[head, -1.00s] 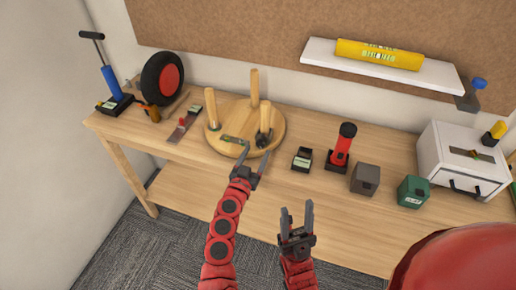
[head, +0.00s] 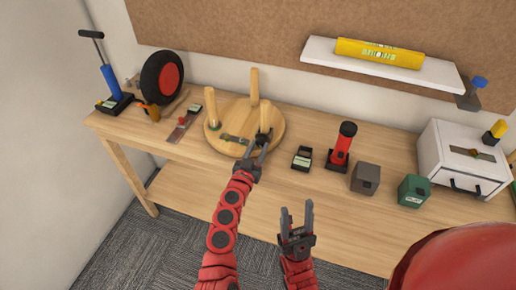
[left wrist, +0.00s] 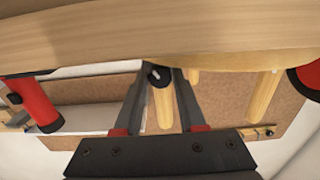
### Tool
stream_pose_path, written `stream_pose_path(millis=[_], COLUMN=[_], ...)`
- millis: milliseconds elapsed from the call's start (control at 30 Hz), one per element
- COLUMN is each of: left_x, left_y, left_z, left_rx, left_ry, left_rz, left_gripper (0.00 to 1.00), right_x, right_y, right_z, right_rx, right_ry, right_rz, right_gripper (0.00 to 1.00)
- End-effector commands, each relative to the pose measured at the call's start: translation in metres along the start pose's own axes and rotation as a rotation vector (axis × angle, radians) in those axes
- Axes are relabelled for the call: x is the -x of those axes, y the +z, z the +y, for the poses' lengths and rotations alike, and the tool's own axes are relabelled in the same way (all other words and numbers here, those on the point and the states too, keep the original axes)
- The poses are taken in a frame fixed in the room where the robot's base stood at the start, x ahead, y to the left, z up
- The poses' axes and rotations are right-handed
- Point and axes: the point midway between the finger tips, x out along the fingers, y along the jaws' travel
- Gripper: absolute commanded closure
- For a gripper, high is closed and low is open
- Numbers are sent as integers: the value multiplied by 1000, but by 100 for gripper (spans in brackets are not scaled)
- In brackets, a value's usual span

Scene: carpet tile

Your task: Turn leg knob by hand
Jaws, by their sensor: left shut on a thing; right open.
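A round wooden stool top (head: 226,113) lies on the workbench with three light wooden legs standing up from it. The front right leg (head: 265,117) has a dark knob at its base, hidden by my gripper in the head view. In the left wrist view, the black knob (left wrist: 156,76) with a small white mark sits between my fingertips, in front of the leg (left wrist: 163,108). My left gripper (head: 258,143) is shut on the knob; its fingers (left wrist: 158,78) lie on either side.
A red flashlight (head: 342,147), a small black box (head: 302,158), a grey block (head: 365,178) and a green box (head: 413,190) stand right of the stool. The bench front (head: 280,190) is clear.

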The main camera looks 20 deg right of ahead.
Motion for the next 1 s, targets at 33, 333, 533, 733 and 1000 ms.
stream_pose_path(millis=[33,333,533,733,1000], left_x=[0,0,0,0,0], left_y=[0,3,2,1,1], left_z=[0,0,1,1,1], left_rx=[0,144,247,251,249], left_ry=[0,-1,2,2,1], left_rz=[0,-1,-2,-3,-2], left_gripper=[100,100,100,100,31], right_x=[0,10,13,12,12], right_y=[0,2,2,2,2], right_z=[0,0,-1,-1,-1], right_rx=[0,0,0,0,0], right_ry=[0,0,0,0,0], right_rz=[0,0,0,0,0], right_gripper=[50,50,50,50,50])
